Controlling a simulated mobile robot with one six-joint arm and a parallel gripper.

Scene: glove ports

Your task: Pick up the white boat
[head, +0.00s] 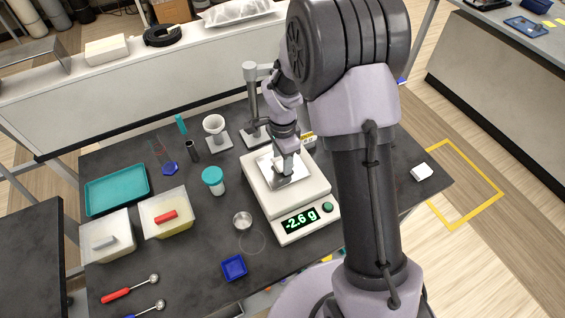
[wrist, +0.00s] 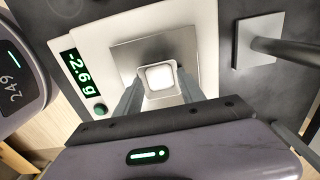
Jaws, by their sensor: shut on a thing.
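The white boat (wrist: 160,78) is a small square dish with a raised rim, seen from above in the wrist view. My gripper (wrist: 160,90) has one finger on each side of it and is shut on it. In the head view my gripper (head: 287,165) points down over the steel pan (head: 290,178) of the balance (head: 262,197); the boat is mostly hidden there by the gripper. The boat is over the pan, and the gap beneath it is hard to judge. The balance display (head: 299,220) reads -2.6 g.
A blue boat (head: 234,267), a small metal cup (head: 242,220) and a teal-lidded jar (head: 213,180) stand left of the balance. A stand (head: 254,110) rises close behind it. A white block (head: 421,172) lies at the right. The bench between is clear.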

